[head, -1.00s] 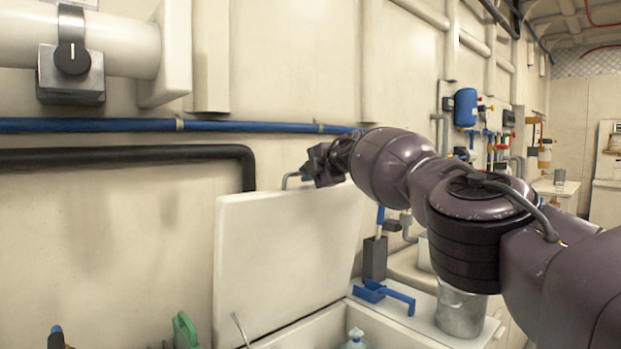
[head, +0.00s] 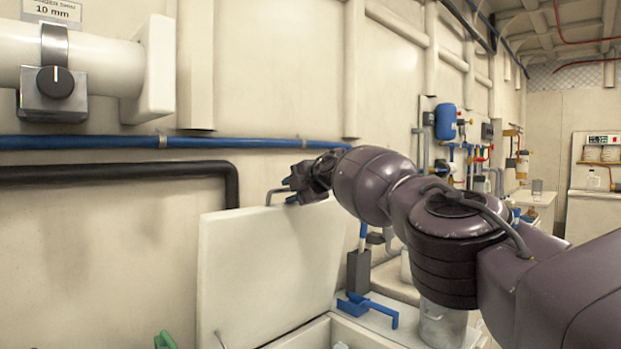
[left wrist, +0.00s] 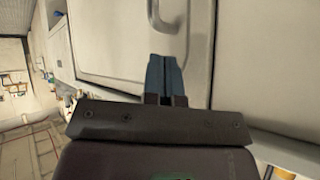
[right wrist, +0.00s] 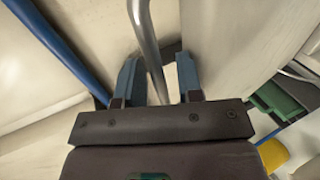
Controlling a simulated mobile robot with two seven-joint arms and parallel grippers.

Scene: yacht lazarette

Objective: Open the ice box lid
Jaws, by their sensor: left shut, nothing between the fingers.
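The white ice box lid (head: 265,270) stands raised, tilted back toward the wall, in the head view. Its grey bar handle (head: 272,192) is at the top edge. My right gripper (head: 296,186) is at the handle. In the right wrist view the handle (right wrist: 150,45) runs between the parted blue fingers (right wrist: 157,75), with gaps visible on both sides. The ice box opening (head: 305,335) shows only partly at the bottom. My left gripper (left wrist: 165,68) is shut and empty in the left wrist view, in front of a pale panel with a handle (left wrist: 178,22).
A blue pipe (head: 150,142) and a black pipe (head: 120,170) run along the wall behind. A green object (head: 165,341) shows at the lower edge.

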